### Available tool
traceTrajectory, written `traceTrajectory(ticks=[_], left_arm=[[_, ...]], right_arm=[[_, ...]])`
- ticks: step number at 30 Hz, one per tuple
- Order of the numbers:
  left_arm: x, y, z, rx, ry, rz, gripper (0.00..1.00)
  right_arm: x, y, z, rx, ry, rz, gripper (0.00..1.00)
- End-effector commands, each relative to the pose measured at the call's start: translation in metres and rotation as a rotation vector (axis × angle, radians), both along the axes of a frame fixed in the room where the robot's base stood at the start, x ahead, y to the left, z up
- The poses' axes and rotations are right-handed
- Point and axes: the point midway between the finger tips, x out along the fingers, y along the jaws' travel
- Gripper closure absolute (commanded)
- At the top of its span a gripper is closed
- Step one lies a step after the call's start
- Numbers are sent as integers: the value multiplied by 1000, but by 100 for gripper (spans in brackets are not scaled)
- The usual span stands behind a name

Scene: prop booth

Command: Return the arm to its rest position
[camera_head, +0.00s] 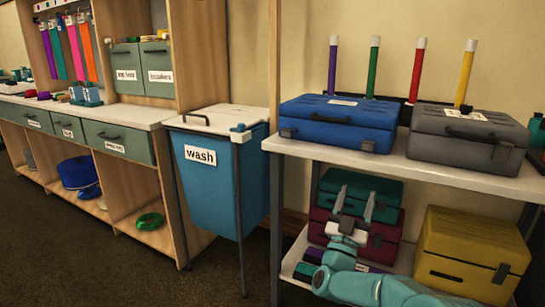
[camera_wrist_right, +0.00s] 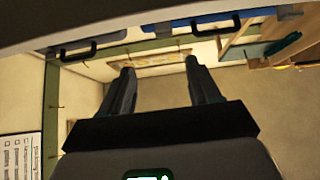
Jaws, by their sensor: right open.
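My right arm (camera_head: 375,287) comes in from the bottom right of the head view. My right gripper (camera_head: 356,192) points upward in front of the cases on the lower shelf, below the tabletop's front edge. Its two fingers are apart with nothing between them. In the right wrist view the gripper (camera_wrist_right: 161,68) also shows spread, empty fingers, with bare wall or floor beyond. My left gripper is in neither view.
The table (camera_head: 300,148) bears a blue case (camera_head: 335,122) and a grey case (camera_head: 440,130). Below are a green case (camera_head: 385,192), a maroon case (camera_head: 385,250) and a yellow case (camera_head: 470,245). A blue "wash" bin (camera_head: 215,185) stands left of the table. Dark floor (camera_head: 80,260) is open at front left.

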Motion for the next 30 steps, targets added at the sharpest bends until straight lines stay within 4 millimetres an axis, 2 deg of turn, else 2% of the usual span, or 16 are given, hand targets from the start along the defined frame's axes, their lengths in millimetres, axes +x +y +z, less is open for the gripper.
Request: traceTrajectory(ticks=[1,3,7,11,14,17,20,23,24,26,27,30], left_arm=[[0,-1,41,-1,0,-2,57],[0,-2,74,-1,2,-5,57],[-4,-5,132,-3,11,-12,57],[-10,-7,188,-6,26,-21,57],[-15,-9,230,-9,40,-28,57],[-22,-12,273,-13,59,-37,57],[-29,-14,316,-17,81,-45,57],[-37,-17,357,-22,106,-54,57],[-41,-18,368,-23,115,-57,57],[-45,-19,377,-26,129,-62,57],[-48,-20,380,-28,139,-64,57],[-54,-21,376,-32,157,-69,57]], right_arm=[[0,-6,38,0,3,-11,38],[0,-15,61,-1,27,-22,38],[-2,-22,80,-6,124,-18,38],[-3,-20,78,-1,295,37,38],[-10,-14,66,33,459,112,38],[-27,-1,47,91,652,207,38],[-60,18,20,187,879,319,38],[-121,47,-12,333,1155,445,38],[-151,59,-27,402,1271,491,38],[-197,77,-45,502,1426,547,38],[-227,89,-56,566,1523,578,38],[-296,113,-80,712,1736,628,38]])
